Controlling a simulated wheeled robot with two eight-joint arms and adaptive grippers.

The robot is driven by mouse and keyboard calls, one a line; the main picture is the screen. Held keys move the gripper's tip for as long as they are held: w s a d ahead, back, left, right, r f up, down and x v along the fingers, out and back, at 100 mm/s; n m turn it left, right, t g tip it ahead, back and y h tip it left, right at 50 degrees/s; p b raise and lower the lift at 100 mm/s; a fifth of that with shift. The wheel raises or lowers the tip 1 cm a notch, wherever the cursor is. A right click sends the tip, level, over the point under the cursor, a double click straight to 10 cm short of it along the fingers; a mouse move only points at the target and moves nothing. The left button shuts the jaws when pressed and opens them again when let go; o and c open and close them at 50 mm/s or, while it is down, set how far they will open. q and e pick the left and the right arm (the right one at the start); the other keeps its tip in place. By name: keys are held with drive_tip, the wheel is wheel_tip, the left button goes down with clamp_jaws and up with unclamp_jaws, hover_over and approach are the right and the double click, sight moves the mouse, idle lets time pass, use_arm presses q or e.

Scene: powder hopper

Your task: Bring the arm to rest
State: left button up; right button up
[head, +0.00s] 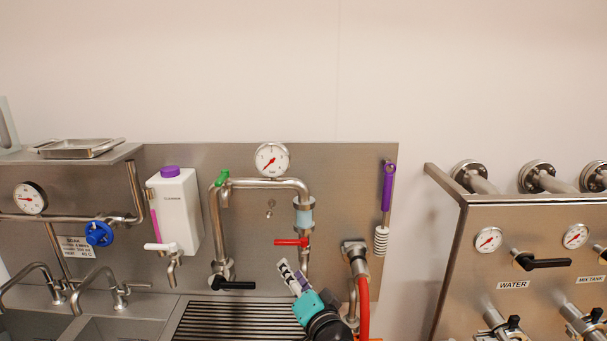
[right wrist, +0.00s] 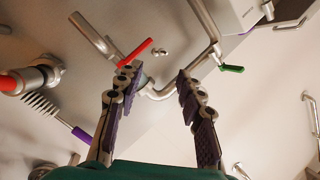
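My right gripper (head: 291,275) is at the lower middle of the head view, in front of the steel back panel and over the slatted drain grate (head: 240,318). In the right wrist view its two fingers (right wrist: 157,88) stand apart with nothing between them, so it is open and empty. The red-handled valve (head: 292,242) on the bent pipe is just above it in the head view. In the right wrist view the red handle (right wrist: 135,53) lies beyond the left fingertip; I cannot tell the exact gap. My left gripper is not in either view.
A red hose (head: 363,305) hangs close right of my right gripper. A black-handled valve (head: 232,285) is to its left. A white cleaner container (head: 177,212), a purple-handled brush (head: 387,190) and a pressure gauge (head: 271,159) are on the panel. A steel cabinet (head: 470,270) stands at the right.

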drive_tip(key=s+d+f+n+g+h+b, duration=0.4)
drive_tip(key=s+d+f+g, duration=0.5)
drive_tip(key=s+d+f, duration=1.1)
wheel_tip(320, 180, down, 4)
drive_tip(key=s+n+h, duration=0.1)
drive_tip(key=s+h, duration=0.1)
drive_tip(key=shift+r+n+h+b, duration=0.2)
drive_tip(key=shift+n+h+b, duration=0.1)
drive_tip(key=shift+h, duration=0.1)
